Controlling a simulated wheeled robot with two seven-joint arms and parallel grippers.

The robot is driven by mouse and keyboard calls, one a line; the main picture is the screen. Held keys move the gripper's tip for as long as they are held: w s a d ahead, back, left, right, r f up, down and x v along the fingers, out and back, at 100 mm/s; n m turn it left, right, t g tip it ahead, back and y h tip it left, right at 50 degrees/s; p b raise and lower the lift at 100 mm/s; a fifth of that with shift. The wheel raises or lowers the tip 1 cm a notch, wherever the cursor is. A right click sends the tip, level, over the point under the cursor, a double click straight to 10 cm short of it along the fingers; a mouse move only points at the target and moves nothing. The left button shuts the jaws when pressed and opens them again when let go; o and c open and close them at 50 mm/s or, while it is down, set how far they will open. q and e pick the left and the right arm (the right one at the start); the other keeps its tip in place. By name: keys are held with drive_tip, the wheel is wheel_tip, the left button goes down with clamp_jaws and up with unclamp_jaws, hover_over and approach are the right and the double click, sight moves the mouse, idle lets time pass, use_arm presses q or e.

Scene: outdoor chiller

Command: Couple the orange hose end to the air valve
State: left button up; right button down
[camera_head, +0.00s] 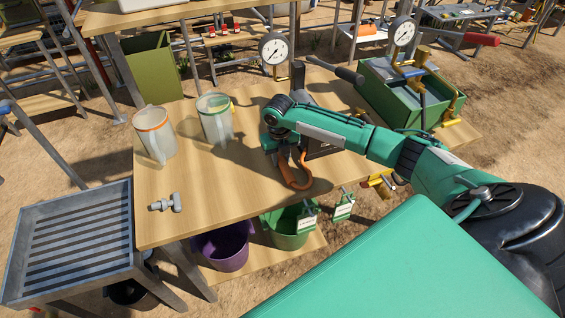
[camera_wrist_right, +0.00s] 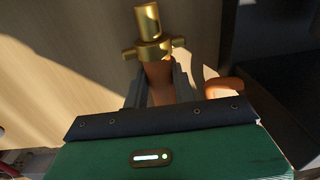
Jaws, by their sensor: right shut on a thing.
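My right gripper (camera_head: 277,148) is over the wooden table, beside the gauge stand. In the right wrist view its fingers (camera_wrist_right: 161,88) are shut on the orange hose end (camera_wrist_right: 159,75), which has a brass coupling (camera_wrist_right: 149,45) with side lugs pointing away from the gripper. The orange hose (camera_head: 296,178) loops down by the gripper in the head view and shows to the right in the wrist view (camera_wrist_right: 225,88). Brass valve parts (camera_head: 378,181) sit at the table's front edge, partly behind my arm. I cannot tell which fitting is the air valve. My left gripper is out of view.
Two clear jugs (camera_head: 154,135) (camera_head: 215,122) and a grey fitting (camera_head: 168,203) stand or lie on the table (camera_head: 200,180). A pressure gauge (camera_head: 274,49) rises behind. Purple (camera_head: 226,247) and green (camera_head: 287,235) buckets are below. Green tags (camera_head: 307,222) hang at the edge.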

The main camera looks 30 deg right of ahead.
drive_tip(key=shift+r, duration=0.15)
wheel_tip(320, 180, up, 20)
drive_tip(key=b, duration=0.3)
drive_tip(key=c, duration=1.8)
unclamp_jaws()
clamp_jaws()
